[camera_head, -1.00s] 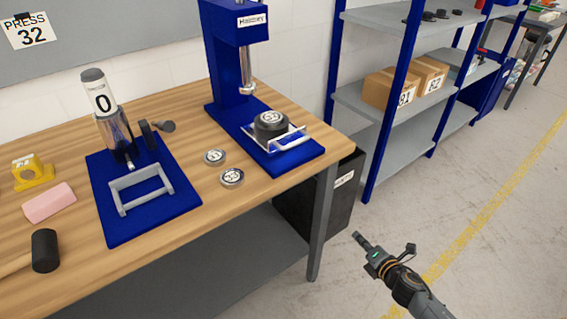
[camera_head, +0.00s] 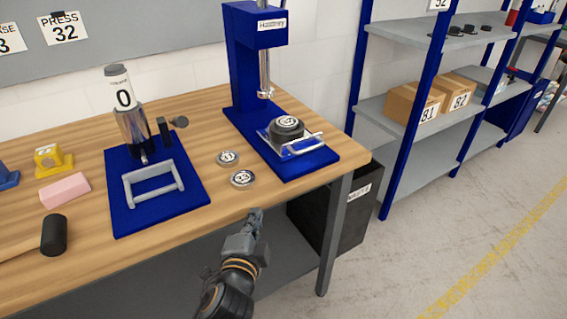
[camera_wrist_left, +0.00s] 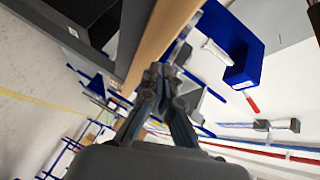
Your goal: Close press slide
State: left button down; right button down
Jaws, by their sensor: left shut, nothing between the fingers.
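The blue press (camera_head: 245,75) stands on the wooden bench at the back right. Its slide, with a silver handle (camera_head: 303,146), sits pulled out on the press base and carries a round dark piece (camera_head: 287,128) with a light labelled top. My left gripper (camera_head: 256,213) is shut and empty, in front of the bench's front edge and left of the slide, apart from the handle. In the left wrist view its fingers (camera_wrist_left: 160,75) are together, and a blue press part (camera_wrist_left: 240,50) shows beyond. My right gripper is not in view.
Two round labelled discs (camera_head: 242,179) lie on the bench left of the press. A second blue-based press (camera_head: 133,125) with a silver frame (camera_head: 153,184) stands further left. A black bin (camera_head: 352,205) is below the bench's right end, with shelves (camera_head: 400,105) beyond.

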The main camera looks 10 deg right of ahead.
pick_arm(q)
jog(key=w+d+r+m+t+h, duration=0.1)
jog(key=d+r+m+h, duration=0.25)
jog(key=d+m, duration=0.2)
send_near(286, 152)
jog(key=shift+n+y, duration=0.25)
jog(key=shift+n, duration=0.1)
jog(key=d, duration=0.2)
jog(key=w+d, duration=0.1)
jog(key=d, duration=0.1)
jog(key=w, duration=0.3)
jog(key=shift+w+a+r+p, duration=0.1)
jog(key=shift+w+a+p, duration=0.05)
jog(key=shift+a+p, duration=0.2)
jog(key=shift+w+a, duration=0.3)
jog(key=shift+w, duration=0.15)
jog(key=w, duration=0.2)
jog(key=w+a, duration=0.1)
jog(key=w, duration=0.1)
jog(key=shift+w+a+b, duration=0.2)
jog(key=shift+a+b, duration=0.05)
jog(key=shift+b, duration=0.15)
jog(key=shift+s, duration=0.1)
